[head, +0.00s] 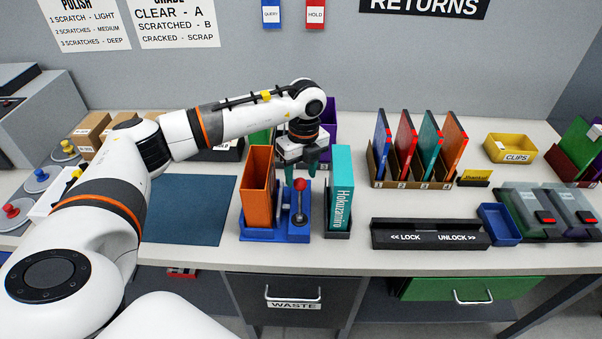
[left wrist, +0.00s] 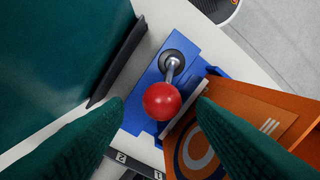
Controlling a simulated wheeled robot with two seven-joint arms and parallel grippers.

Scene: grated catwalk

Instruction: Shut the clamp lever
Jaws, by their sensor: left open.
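The clamp lever (head: 300,203) is a metal rod with a red ball knob (head: 300,184). It rises from a blue clamp base (head: 262,236) and looks roughly upright in the head view. An orange case (head: 257,192) stands in the clamp, left of the lever. My left gripper (head: 301,178) points down over the lever with its green fingers apart. In the left wrist view the red knob (left wrist: 161,101) shows between the open fingertips (left wrist: 162,108), with no clear contact. The lever's pivot (left wrist: 172,64) shows beyond the knob. My right gripper is not in view.
A teal book (head: 340,190) stands in a dark holder just right of the lever. A black lock/unlock bar (head: 430,235) and a blue tray (head: 499,225) lie farther right. A dark blue mat (head: 190,210) lies left. Upright coloured cases (head: 405,150) stand behind right.

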